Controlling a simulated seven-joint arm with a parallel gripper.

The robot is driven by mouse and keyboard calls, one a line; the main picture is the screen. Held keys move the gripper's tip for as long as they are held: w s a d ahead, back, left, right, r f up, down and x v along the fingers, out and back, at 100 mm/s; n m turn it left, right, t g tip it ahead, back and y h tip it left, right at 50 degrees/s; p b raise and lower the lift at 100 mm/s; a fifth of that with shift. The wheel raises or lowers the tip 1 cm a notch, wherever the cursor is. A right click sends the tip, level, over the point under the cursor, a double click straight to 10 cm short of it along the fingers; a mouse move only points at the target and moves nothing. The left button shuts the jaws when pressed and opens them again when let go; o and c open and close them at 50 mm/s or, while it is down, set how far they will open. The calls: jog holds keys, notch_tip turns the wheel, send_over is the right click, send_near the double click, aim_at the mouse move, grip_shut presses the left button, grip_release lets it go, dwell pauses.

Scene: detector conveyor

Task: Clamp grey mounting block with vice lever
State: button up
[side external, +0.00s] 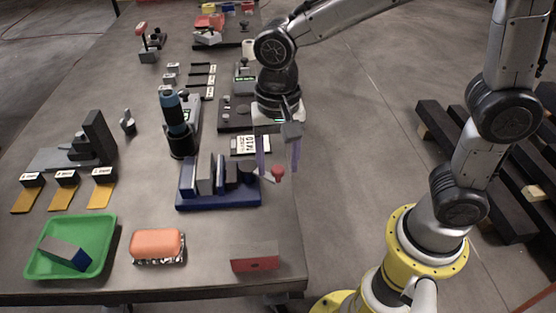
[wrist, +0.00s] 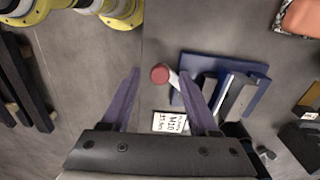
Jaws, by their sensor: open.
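The vice (side external: 222,200) has a blue base and upright jaws. What looks like the grey mounting block (side external: 205,173) stands upright between the jaws. In the wrist view the vice (wrist: 200,62) is right of centre, with the block (wrist: 240,98) in it. The vice lever ends in a red knob (side external: 277,173), at the vice's right end in the side view. My gripper (side external: 278,160) is open and points down over the lever end. In the wrist view the red knob (wrist: 160,73) appears between the fingertips (wrist: 159,71); I cannot tell if they touch it.
A label card (side external: 245,144) lies behind the vice. A blue-black cylinder (side external: 177,125) stands behind it to the left. The table edge is close on the right.

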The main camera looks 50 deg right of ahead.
jog(key=shift+f, duration=0.2)
jog(key=shift+c, duration=0.2)
grip_shut()
jog(key=shift+r, duration=0.1)
dwell(1.1)
